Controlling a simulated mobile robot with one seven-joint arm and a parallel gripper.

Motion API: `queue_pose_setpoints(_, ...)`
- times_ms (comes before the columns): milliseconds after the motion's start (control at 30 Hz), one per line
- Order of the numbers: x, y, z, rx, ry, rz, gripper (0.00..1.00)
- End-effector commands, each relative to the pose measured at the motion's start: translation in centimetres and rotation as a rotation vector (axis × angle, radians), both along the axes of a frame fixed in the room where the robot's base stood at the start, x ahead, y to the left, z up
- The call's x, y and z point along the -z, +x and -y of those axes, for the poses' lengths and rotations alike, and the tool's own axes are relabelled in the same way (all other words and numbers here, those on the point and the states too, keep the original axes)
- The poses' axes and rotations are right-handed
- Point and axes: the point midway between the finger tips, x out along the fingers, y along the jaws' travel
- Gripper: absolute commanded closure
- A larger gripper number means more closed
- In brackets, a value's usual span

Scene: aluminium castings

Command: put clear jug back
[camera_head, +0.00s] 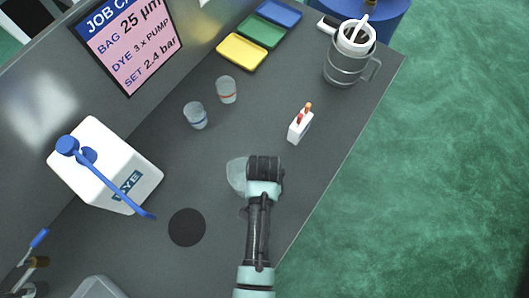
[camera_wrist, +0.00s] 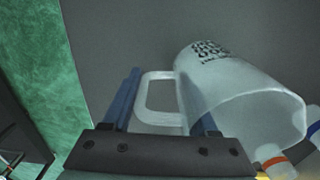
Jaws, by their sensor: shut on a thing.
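The clear jug (camera_head: 236,174) is at the middle of the bench in the head view, partly hidden behind my gripper (camera_head: 262,172). In the wrist view the clear jug (camera_wrist: 245,92) lies across the right side, with dark print on its wall and its wide mouth towards the lower right. My gripper (camera_wrist: 165,100) is shut on the jug's handle, which shows between the two blue fingers. I cannot tell whether the jug touches the bench. A round black spot (camera_head: 187,228) lies bare on the bench, to the lower left of the jug.
A white dye container (camera_head: 105,165) with a blue pump stands at left. Two clear cups, blue-banded (camera_head: 195,115) and red-banded (camera_head: 227,90), stand beyond the jug. A small white holder (camera_head: 300,123) and a metal mug (camera_head: 346,65) stand towards the far right. Coloured trays (camera_head: 242,52) lie at the back.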

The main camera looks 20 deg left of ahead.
Motion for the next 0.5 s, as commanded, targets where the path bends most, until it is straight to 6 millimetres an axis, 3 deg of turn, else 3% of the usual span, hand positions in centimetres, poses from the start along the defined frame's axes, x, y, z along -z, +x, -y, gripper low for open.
queue_pose_setpoints(33,0.27,0.01,0.01,0.000,0.000,0.000,1.00)
queue_pose_setpoints(67,0.22,0.00,0.01,0.000,0.000,0.000,0.37)
queue_pose_setpoints(200,0.17,-0.01,0.01,0.000,0.000,0.000,0.12)
queue_pose_setpoints(500,0.05,-0.01,0.01,0.000,0.000,0.000,0.11)
